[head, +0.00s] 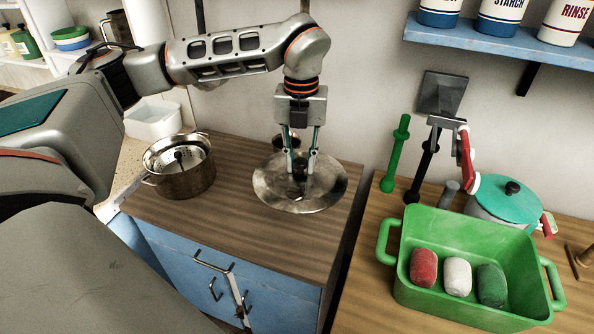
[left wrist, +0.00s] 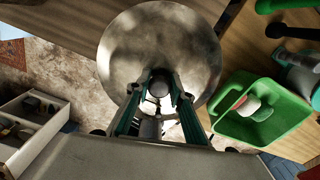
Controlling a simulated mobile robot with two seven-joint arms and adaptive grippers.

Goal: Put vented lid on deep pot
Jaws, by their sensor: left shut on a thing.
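A wide round metal lid (head: 330,190) with a dark knob is below my left gripper (head: 300,165), whose fingers are shut on the knob. I cannot tell whether it touches the wooden counter. In the left wrist view the lid (left wrist: 150,40) fills the upper middle, with the knob between my left fingertips (left wrist: 160,88). A deep metal pot (head: 185,184) with side handles stands left of the lid on the same counter. Inside its mouth sits a smaller metal piece (head: 196,158) with a dark knob. My right gripper is not in view.
A small dark pot (head: 287,142), partly hidden, stands behind my left gripper. A white basin (head: 152,122) is behind the deep pot. On the right surface are a green tub (head: 455,225) and a teal-lidded pot (head: 512,203). The counter's front (head: 235,235) is clear.

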